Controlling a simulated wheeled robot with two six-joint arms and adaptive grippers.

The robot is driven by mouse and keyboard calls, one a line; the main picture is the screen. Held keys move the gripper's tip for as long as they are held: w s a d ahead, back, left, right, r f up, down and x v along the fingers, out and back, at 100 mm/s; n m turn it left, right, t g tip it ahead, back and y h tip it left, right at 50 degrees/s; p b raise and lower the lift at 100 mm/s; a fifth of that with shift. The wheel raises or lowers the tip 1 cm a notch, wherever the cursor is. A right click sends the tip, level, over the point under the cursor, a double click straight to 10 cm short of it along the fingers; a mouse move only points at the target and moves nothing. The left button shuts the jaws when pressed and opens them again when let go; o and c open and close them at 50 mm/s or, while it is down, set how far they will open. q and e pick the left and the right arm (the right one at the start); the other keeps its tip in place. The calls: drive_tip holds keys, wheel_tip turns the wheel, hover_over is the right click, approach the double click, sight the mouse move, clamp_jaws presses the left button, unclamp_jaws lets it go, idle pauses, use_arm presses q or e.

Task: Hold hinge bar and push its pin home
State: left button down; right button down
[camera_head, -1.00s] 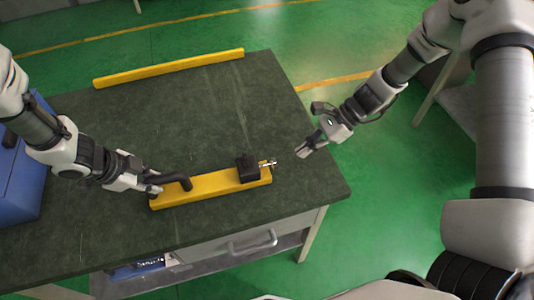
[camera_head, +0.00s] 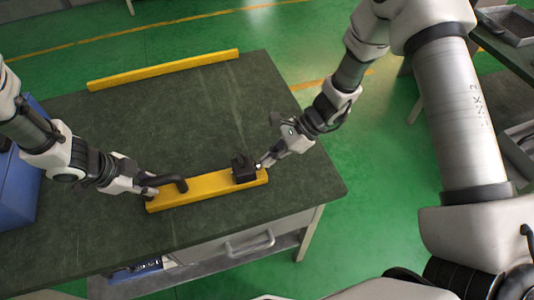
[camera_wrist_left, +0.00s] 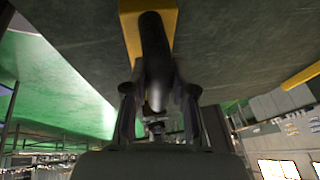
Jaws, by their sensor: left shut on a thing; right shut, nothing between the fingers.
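The hinge bar (camera_head: 208,190) is a yellow bar lying near the front edge of the dark table, with a black curved handle (camera_head: 176,182) at its left end and a black block (camera_head: 243,168) at its right end. My left gripper (camera_head: 151,186) is shut on the handle; the left wrist view shows the handle (camera_wrist_left: 155,40) running between its fingers over the yellow bar. My right gripper (camera_head: 263,163) is shut and empty, its tips at the right side of the block. The silvery pin is mostly hidden there; I cannot tell whether the tips touch it.
A long yellow rail (camera_head: 165,70) lies along the table's far edge. A blue box (camera_head: 20,180) stands at the left. A drawer (camera_head: 235,243) is under the front edge. The table middle is clear.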

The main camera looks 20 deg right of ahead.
use_arm(q)
drive_tip(key=shift+d, duration=0.1)
use_arm(e)
drive_tip(key=shift+a, duration=0.2)
drive_tip(key=d, duration=0.4)
drive_tip(key=shift+d+r, duration=0.3)
drive_tip(key=shift+d, duration=0.05)
drive_tip(key=v, duration=0.9)
drive_tip(key=shift+d, duration=0.1)
use_arm(q)
drive_tip(key=c, duration=0.9)
unclamp_jaws()
drive_tip(key=shift+o, duration=0.2)
